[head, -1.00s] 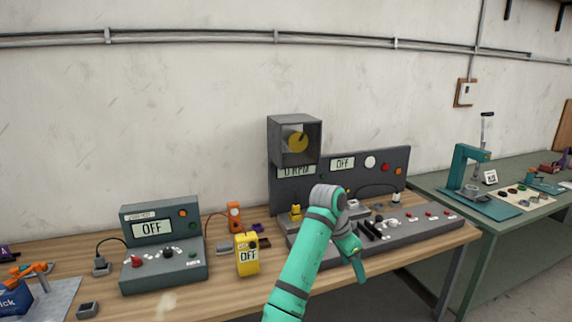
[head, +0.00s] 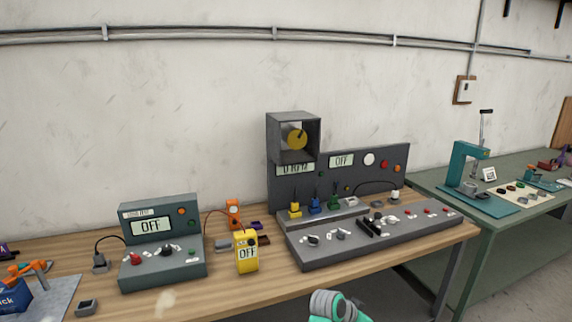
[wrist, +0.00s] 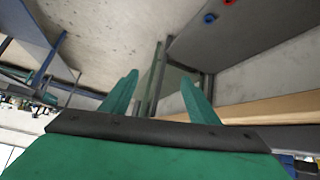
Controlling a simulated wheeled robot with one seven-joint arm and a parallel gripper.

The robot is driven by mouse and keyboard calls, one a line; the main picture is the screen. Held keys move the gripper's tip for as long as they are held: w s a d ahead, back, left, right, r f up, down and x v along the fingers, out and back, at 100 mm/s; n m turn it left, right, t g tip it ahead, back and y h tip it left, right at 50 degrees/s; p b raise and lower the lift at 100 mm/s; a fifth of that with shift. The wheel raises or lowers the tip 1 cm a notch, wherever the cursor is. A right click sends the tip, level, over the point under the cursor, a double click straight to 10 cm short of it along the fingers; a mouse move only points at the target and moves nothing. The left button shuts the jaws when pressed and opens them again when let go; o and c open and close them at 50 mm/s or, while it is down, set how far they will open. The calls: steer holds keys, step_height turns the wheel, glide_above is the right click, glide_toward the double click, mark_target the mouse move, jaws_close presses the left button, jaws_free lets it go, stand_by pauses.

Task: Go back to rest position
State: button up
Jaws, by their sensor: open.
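My gripper (wrist: 158,98) shows in the wrist view with two green fingers spread apart and nothing between them. In the head view only a green and grey part of my arm shows at the bottom edge, right of the middle; the gripper itself is out of that view. The arm is in front of and below the wooden workbench (head: 210,305), clear of the things on it.
A grey control console (head: 330,250) with several knobs, a green-grey meter box (head: 160,275) and a yellow meter (head: 247,265) stand on the workbench. A green table (head: 500,235) with a teal press (head: 468,165) is at the right. The floor between bench and table is partly visible.

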steer(key=s+a+f+n+t, duration=0.2)
steer(key=s+f+n+t, duration=0.25)
steer(key=s+f, duration=0.6)
steer(key=s+a+f+n+t+y, duration=0.1)
steer(key=s+a+f+n+y, duration=0.2)
steer(key=s, duration=0.5)
steer(key=s+a+f+n+t, duration=0.2)
steer(key=s+a, duration=0.4)
steer(key=s, duration=0.2)
steer(key=s+a+r+n+t+y, duration=0.1)
steer(key=s+a+r+y, duration=0.1)
steer(key=s+a, duration=0.4)
steer(key=s+a+r+t+y, duration=0.1)
steer(key=s+a+r, duration=0.2)
steer(key=s, duration=0.6)
steer(key=s+a+r+t+y, duration=0.1)
steer(key=s+a+r, duration=0.4)
steer(key=s+r, duration=0.5)
steer(key=shift+a+r+y, duration=0.2)
steer(key=shift+r+y, duration=0.1)
steer(key=shift+r, duration=0.45)
steer(key=shift+s, duration=0.1)
